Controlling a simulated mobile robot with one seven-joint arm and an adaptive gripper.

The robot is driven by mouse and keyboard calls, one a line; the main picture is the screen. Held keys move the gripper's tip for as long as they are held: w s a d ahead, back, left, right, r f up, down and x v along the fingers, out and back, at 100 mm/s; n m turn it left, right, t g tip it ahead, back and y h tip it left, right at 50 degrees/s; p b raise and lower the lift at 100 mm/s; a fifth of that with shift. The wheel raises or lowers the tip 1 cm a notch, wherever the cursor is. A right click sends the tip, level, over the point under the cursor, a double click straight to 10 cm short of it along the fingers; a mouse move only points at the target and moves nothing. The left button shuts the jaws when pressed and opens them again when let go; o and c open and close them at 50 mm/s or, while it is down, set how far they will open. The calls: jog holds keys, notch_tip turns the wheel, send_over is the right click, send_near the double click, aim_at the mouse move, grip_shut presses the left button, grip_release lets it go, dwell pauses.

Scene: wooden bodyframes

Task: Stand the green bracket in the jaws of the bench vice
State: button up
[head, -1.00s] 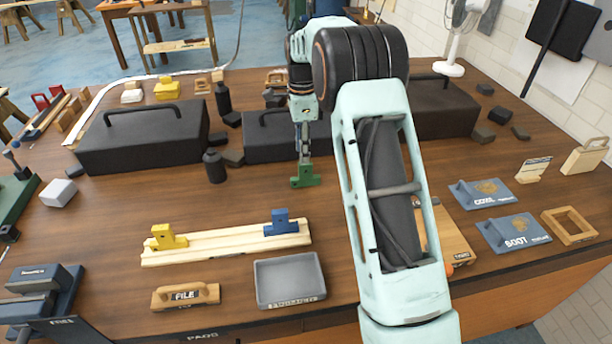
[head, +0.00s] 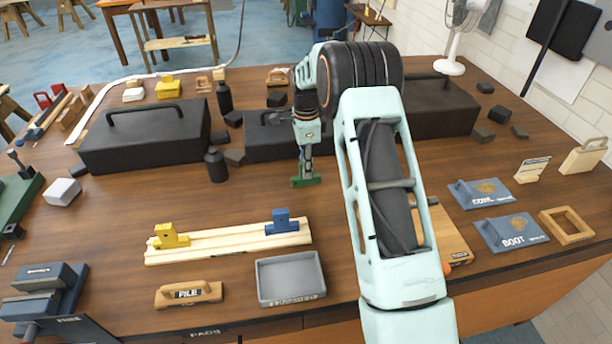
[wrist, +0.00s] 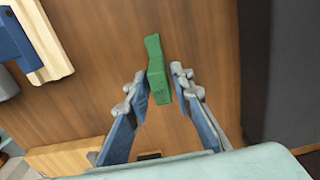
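In the wrist view the bracket (wrist: 158,82) lies between my two fingers. My gripper (head: 305,168) points down over it. Its fingers are apart, one on each side of the bracket, with a narrow gap showing on both sides in the wrist view. The fingers hide the bracket's upper part in the head view. The bench vice (head: 45,292), dark blue and grey, is at the lower left of the head view; its jaws are partly visible.
A wooden rail (head: 220,243) holds a yellow bracket (head: 171,236) and a blue bracket (head: 282,222). Dark cases (head: 145,137) stand behind. Table around the green bracket's front is clear.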

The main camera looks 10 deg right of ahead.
grip_shut()
jog(key=shift+r, duration=0.1)
jog(key=shift+w+r, duration=0.1)
jog(key=shift+r, duration=0.35)
notch_tip(320, 180, up, 2)
jog(key=shift+r+b, duration=0.1)
jog(key=shift+b, duration=0.2)
jog(key=s+a+r+b, duration=0.3)
jog(key=s+a+r, duration=0.3)
jog(key=s+r, duration=0.3)
jog(key=s, duration=0.3)
jog(key=shift+s+r+b, duration=0.35)
jog(key=shift+s+r, duration=0.05)
